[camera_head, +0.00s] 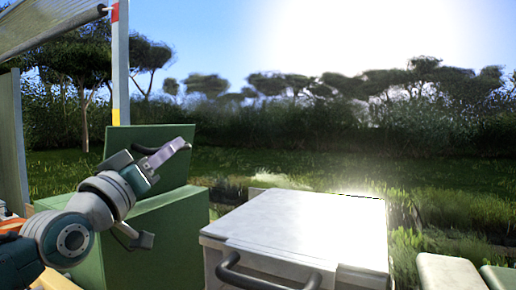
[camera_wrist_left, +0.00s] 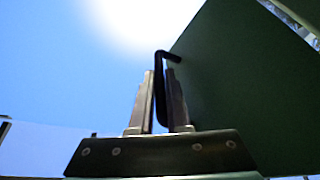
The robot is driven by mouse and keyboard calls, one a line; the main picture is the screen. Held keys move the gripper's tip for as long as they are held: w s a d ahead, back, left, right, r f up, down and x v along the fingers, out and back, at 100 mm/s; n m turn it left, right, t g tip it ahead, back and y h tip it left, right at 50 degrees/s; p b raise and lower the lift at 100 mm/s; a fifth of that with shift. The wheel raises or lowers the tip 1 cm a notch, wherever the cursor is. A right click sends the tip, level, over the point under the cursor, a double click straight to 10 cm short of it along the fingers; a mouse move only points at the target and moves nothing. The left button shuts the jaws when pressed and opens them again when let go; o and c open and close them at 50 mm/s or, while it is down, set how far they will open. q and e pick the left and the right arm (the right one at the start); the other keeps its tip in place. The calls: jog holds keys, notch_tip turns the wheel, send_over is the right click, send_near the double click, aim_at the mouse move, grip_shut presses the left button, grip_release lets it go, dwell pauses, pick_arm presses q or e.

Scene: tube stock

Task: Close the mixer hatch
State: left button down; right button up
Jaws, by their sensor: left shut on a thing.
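The mixer hatch (camera_head: 125,138) is a green panel standing raised at the back of the green mixer box (camera_head: 170,225), left of centre in the head view. In the left wrist view the hatch (camera_wrist_left: 240,85) is a dark green sheet filling the right side. Its black bar handle (camera_wrist_left: 160,75) runs down between my fingers. My left gripper (camera_head: 178,150) is in front of the hatch, and in the left wrist view my left gripper (camera_wrist_left: 163,98) is shut on the handle. My left arm hides part of the box's front. My right gripper is out of view.
A white lidded box (camera_head: 300,225) with a dark handle (camera_head: 265,277) stands right of the green box. Pale and green slabs (camera_head: 450,272) lie at the lower right. A red, white and yellow post (camera_head: 120,60) rises behind the hatch. Grass and trees lie beyond.

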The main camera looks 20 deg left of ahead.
aim_at(145, 141)
pick_arm(q)
jog(key=a+n+y+p, duration=0.1)
jog(key=n, duration=0.1)
jog(key=a+r+n+g+y+p, duration=0.1)
jog(key=a+n, duration=0.1)
jog(key=a+r+n+p, duration=0.1)
jog(key=n, duration=0.1)
jog(key=shift+w+a+y, duration=0.15)
jog(key=shift+y, duration=0.25)
jog(key=w+a+f+n+g, duration=0.1)
jog(key=a+f+n+g, duration=0.4)
jog(key=a+n, duration=0.8)
jog(key=shift+f+n+g+b, duration=0.35)
jog(key=shift+f+n, duration=0.65)
jog(key=shift+f, duration=0.65)
jog(key=c, duration=1.2)
grip_release()
jog(key=shift+o, duration=0.2)
